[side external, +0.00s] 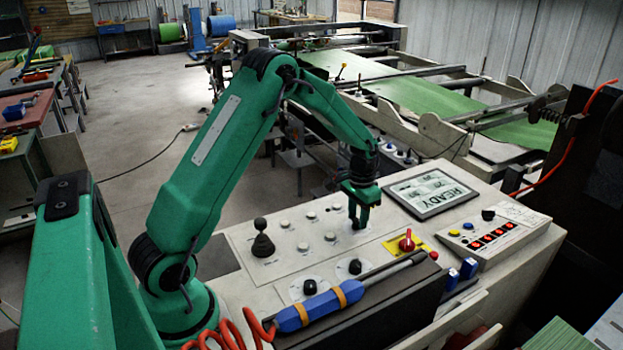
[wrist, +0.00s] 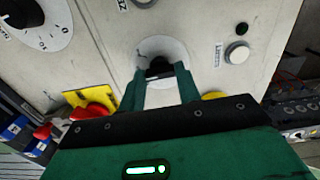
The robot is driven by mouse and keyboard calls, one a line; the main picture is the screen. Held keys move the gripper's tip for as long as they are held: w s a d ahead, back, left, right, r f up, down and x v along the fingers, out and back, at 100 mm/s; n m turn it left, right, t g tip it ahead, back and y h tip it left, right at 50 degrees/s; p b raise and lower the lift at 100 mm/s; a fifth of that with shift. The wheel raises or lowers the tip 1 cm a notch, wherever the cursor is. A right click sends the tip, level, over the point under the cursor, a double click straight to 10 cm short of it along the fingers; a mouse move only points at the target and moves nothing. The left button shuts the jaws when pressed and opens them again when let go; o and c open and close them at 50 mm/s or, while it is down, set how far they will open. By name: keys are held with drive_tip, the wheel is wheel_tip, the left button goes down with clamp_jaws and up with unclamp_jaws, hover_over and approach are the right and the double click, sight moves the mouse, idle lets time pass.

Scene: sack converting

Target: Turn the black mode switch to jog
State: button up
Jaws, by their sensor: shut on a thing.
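In the wrist view, the black mode switch (wrist: 158,66) is a small knob on a round pale dial plate (wrist: 176,47) on the console. My gripper (wrist: 159,72) is shut on it, one green finger on each side. In the side external view my gripper (side external: 359,222) points down at the console top, left of the READY display, and its fingers hide the knob. The dial's lettering is too small to read, so I cannot tell which position the switch points to.
A red switch on a yellow plate (side external: 407,241) sits close by, near the front. Two other black knobs (side external: 355,266), a black joystick (side external: 262,240) and several white buttons are on the console. The READY display (side external: 434,190) stands right. A blue tool (side external: 320,305) lies along the front.

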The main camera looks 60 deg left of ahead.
sight(358, 220)
idle(0.3)
drive_tip(key=o, duration=1)
wheel_tip(358, 220, up, 8)
drive_tip(key=shift+f, duration=0.25)
drive_tip(key=shift+r, duration=0.2)
